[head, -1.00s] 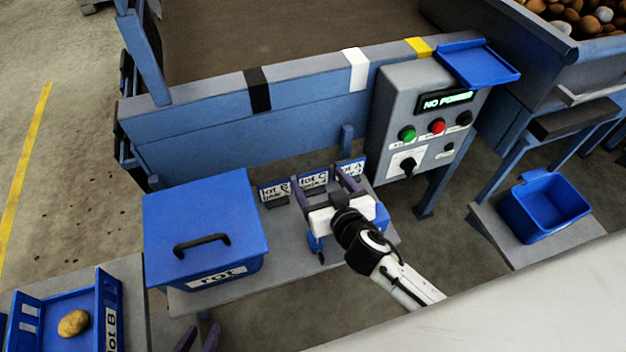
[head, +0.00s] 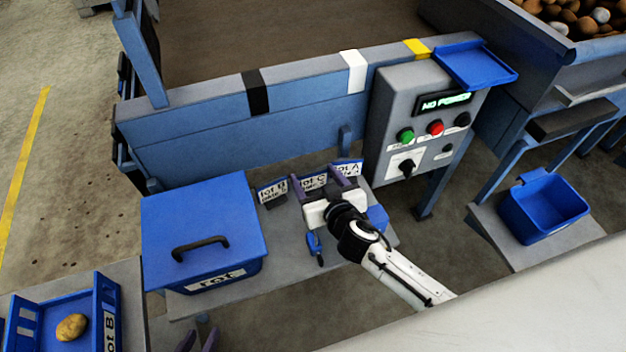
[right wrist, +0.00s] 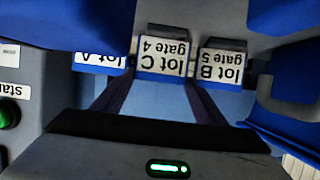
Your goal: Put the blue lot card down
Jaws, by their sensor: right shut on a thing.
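The lot C card (head: 314,182) is blue with a white label and stands between the lot B card (head: 270,191) and the lot A card (head: 348,168) on a grey bench. My right gripper (head: 318,178) is around the lot C card, with one dark finger at each side. In the right wrist view the lot C card (right wrist: 163,57) appears upside down between the fingertips, in line with its neighbours, near a grey block. I cannot tell whether its base touches the bench. My left gripper (head: 197,341) shows only its fingers at the bottom edge, apart and empty.
A blue lidded rot box (head: 205,225) stands on the bench left of the cards. Small blue things (head: 377,217) lie by my right wrist. A control box (head: 425,120) stands behind at right. A blue bin (head: 545,207) is further right, and a potato tray (head: 105,310) at lower left.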

